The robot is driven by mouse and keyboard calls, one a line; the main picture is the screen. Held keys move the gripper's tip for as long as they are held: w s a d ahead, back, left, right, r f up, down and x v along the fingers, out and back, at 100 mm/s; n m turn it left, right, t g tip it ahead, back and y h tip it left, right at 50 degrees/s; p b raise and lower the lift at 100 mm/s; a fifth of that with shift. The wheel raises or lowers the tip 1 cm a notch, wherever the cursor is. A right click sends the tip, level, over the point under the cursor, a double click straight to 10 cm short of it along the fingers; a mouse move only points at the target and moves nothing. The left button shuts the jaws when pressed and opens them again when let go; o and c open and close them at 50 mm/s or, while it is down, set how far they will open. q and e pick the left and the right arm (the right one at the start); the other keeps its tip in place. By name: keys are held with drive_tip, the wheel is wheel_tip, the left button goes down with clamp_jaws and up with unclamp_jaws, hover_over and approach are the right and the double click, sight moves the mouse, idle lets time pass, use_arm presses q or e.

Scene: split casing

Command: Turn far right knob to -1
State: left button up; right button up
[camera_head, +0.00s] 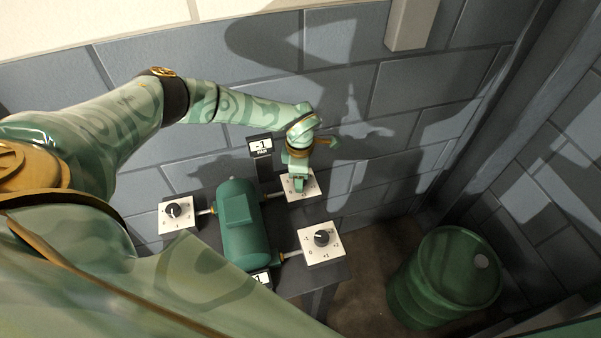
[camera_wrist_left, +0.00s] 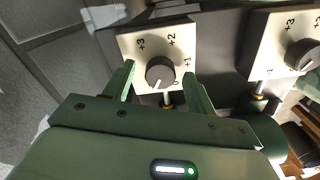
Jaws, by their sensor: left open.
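The far right knob is a dark round knob (camera_wrist_left: 160,72) on a white square plate marked +3, +2, +1, shown in the left wrist view. Its white pointer line faces the lower edge of that view, slightly left. The lower marks are partly hidden. My left gripper (camera_wrist_left: 159,76) is open, with one finger on each side of the knob; I cannot tell whether they touch it. In the head view my left gripper (camera_head: 300,184) comes down over the far right plate (camera_head: 311,186) and hides its knob. A small sign (camera_head: 261,146) behind reads -1. My right gripper is not in view.
A green tank (camera_head: 238,222) stands between the plates. A near right knob (camera_head: 321,238) and a left knob (camera_head: 174,211) sit on other white plates. A second sign (camera_head: 262,278) is partly hidden by my body. A green barrel (camera_head: 446,277) stands right. A block wall lies behind.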

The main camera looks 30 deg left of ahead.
use_arm(q)
wheel_tip(320, 180, up, 16)
drive_tip(key=p, duration=0.1)
drive_tip(key=shift+r+p, duration=0.15)
drive_tip(key=shift+p, duration=0.15)
idle(0.4)
